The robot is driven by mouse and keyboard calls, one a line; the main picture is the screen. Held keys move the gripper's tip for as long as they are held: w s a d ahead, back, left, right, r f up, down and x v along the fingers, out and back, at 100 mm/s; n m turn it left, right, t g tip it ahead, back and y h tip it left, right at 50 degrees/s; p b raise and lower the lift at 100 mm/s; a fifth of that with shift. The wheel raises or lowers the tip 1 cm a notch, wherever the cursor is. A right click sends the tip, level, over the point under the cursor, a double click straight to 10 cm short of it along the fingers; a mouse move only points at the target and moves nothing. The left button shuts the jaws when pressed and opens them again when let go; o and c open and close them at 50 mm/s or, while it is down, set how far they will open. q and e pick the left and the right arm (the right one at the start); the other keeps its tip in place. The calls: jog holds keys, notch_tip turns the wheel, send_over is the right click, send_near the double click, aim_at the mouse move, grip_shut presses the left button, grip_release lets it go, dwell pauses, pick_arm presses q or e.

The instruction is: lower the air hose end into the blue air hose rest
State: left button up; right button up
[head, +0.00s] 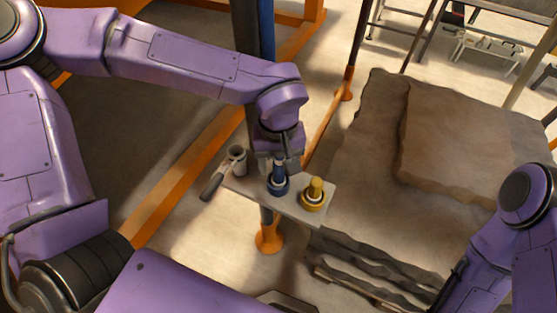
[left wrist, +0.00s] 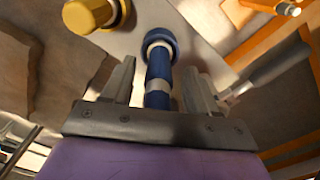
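The blue air hose end (head: 279,172) stands in the blue air hose rest (head: 278,190) on a small light plate (head: 300,210). It looks about upright; how deep it sits is hard to tell. In the left wrist view the hose end (left wrist: 158,75) is a blue cylinder with a pale band, and its far end meets the blue ring of the rest (left wrist: 160,38). My left gripper (head: 279,160) is above the rest. In the left wrist view its fingers (left wrist: 160,85) stand on both sides of the hose end, with gaps. My right gripper is not seen.
A yellow fitting (head: 315,188) stands on the plate right of the blue rest. A grey holder (head: 237,155) and a dark-handled tool (head: 212,182) are at its left. An orange-footed post (head: 268,235) is below. The sandbed (head: 450,140) lies to the right.

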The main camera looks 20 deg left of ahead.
pick_arm(q)
notch_tip(320, 180, up, 11)
jog(key=shift+f, duration=0.2)
dwell(0.3)
dwell(0.5)
